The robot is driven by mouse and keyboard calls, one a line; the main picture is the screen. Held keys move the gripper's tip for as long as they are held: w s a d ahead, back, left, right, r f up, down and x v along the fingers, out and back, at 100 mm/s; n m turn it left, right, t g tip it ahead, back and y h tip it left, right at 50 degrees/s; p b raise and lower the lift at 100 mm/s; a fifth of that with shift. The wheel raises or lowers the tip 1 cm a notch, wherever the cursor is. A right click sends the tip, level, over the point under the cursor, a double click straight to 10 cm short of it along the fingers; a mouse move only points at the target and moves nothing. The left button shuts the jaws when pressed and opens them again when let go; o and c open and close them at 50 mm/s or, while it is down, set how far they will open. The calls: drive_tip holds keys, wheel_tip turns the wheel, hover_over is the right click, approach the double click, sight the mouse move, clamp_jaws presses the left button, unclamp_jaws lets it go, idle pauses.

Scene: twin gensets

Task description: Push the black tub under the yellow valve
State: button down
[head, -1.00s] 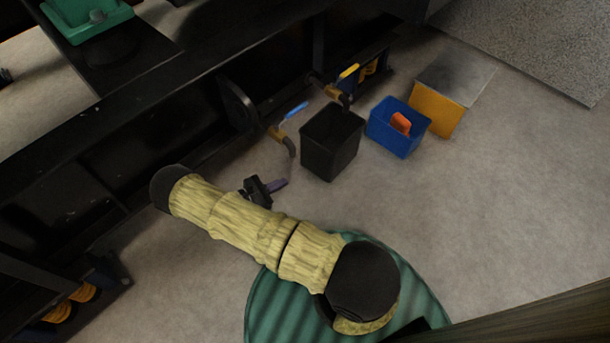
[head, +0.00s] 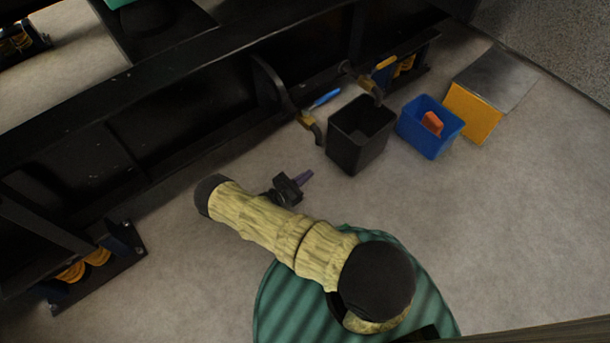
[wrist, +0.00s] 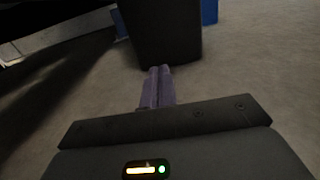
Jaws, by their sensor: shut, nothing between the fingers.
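The black tub (head: 358,143) stands upright and open-topped on the floor in the head view. The valve with the yellow handle (head: 386,62) sits on a bent pipe behind the tub's far right edge. A valve with a blue handle (head: 326,97) has its pipe end beside the tub's left side. My gripper (head: 306,176) is low, left of the tub and apart from it, with its purple fingers pointing toward it. In the wrist view my shut, empty fingers (wrist: 160,70) point at the tub's dark wall (wrist: 165,35); any gap there is hard to judge.
A blue bin (head: 428,140) holding an orange object (head: 432,123) stands right of the tub. The black genset frame (head: 190,120) runs along the back. Floor in front of the tub is clear.

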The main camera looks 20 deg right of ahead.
sight(336, 155)
drive_tip(key=x, duration=1.1)
